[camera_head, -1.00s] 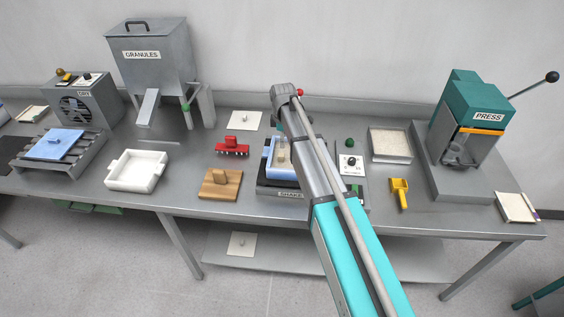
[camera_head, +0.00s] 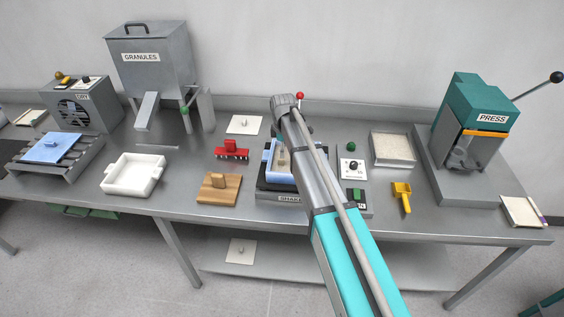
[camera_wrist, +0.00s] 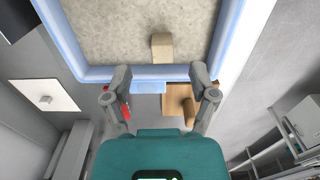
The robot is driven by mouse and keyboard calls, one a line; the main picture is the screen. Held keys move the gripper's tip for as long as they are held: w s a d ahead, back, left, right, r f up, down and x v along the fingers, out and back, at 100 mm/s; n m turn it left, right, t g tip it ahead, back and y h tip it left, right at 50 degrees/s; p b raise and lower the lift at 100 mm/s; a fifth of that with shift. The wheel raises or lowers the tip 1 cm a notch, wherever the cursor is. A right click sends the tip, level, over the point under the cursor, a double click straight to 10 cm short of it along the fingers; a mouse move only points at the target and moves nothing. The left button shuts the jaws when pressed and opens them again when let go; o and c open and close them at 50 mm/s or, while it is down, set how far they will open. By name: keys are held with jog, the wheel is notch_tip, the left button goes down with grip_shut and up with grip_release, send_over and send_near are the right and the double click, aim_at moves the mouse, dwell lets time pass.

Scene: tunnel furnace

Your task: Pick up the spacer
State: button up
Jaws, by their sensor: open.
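No part is labelled as the spacer. A small tan block (camera_wrist: 162,46) stands on the pale granular fill of a blue frame (camera_wrist: 130,73) in the wrist view, and may be it. In the head view the tan block (camera_head: 283,157) shows beside my arm, inside the blue frame (camera_head: 268,155) on the shaker (camera_head: 290,198). My gripper (camera_wrist: 160,76) is open and empty. Its two fingers are apart at the frame's near edge in the wrist view, with the tan block between and beyond them. In the head view my arm hides the gripper and part of the frame.
A wooden board with a handle (camera_head: 218,188), a red toothed tool (camera_head: 231,151) and a white knobbed plate (camera_head: 244,125) lie left of the shaker. A control box (camera_head: 352,168), yellow scoop (camera_head: 401,196), granule tray (camera_head: 391,150) and press (camera_head: 470,130) are to the right.

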aim_at(281, 161)
jog(key=shift+s+a+f+b, duration=0.1)
jog(key=shift+a+f+b, duration=0.05)
jog(key=shift+f+b, duration=0.7)
jog(key=shift+s+a+f+b, duration=0.1)
jog(key=shift+a+f+b, duration=0.05)
jog(key=shift+f+b, duration=1.5)
jog(key=shift+f, duration=0.1)
grip_shut()
